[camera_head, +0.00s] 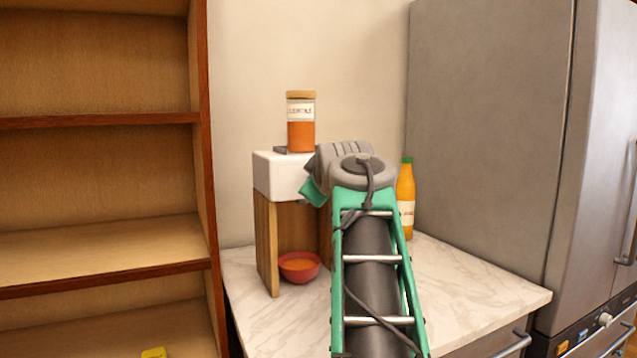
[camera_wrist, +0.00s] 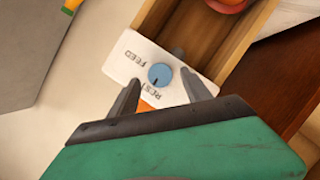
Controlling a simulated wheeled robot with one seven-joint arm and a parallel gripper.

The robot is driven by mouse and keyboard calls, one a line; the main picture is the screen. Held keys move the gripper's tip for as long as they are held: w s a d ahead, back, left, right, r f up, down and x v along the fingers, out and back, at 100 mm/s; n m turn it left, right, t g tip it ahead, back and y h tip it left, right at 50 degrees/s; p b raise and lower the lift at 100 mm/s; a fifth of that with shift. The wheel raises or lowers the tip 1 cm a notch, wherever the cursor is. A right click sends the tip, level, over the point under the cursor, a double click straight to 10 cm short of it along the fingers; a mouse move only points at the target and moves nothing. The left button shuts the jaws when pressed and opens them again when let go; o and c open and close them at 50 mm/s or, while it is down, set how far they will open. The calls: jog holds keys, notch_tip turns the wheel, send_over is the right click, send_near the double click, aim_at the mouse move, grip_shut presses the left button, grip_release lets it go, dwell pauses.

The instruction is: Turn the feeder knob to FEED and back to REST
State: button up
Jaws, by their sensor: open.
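The feeder is a white box (camera_head: 270,178) on wooden side panels, standing on the counter. In the wrist view its white face (camera_wrist: 135,64) carries the words FEED and REST. A round blue knob (camera_wrist: 160,75) sits on that face, its dark mark pointing towards REST. My gripper (camera_wrist: 160,78) is open, with one finger on each side of the knob in the picture. I cannot tell whether the fingers touch it. In the head view my arm hides the knob and the fingertips.
A jar (camera_head: 301,135) with orange contents stands on the feeder. A red bowl (camera_head: 300,270) sits beneath it. An orange bottle (camera_head: 406,200) stands behind my arm. A shelf unit (camera_head: 205,150) is left, a grey fridge (camera_head: 490,120) right. The counter's right side (camera_head: 470,290) is clear.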

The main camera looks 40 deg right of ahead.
jog(key=v, duration=0.6)
jog(key=w+a+f+m+g+y+p, duration=0.1)
jog(key=a+f+g+y+p, duration=0.15)
jog(key=a+f+p, duration=0.5)
jog(key=w+a+f+m+g+y+p, duration=0.1)
jog(key=w+a+f+y+p, duration=0.3)
jog(key=a, duration=0.6)
jog(key=s+a+f+g+y+p, duration=0.1)
jog(key=s+a+f+g+p, duration=0.4)
jog(key=s+a+f, duration=0.9)
jog(key=s+f+p, duration=0.1)
jog(key=s+p, duration=0.1)
jog(key=p, duration=0.1)
jog(key=shift+m+g+p, duration=0.3)
jog(key=shift+m+g, duration=0.05)
jog(key=shift+m, duration=0.05)
jog(key=shift+s+y, duration=0.15)
jog(key=shift+y, duration=0.1)
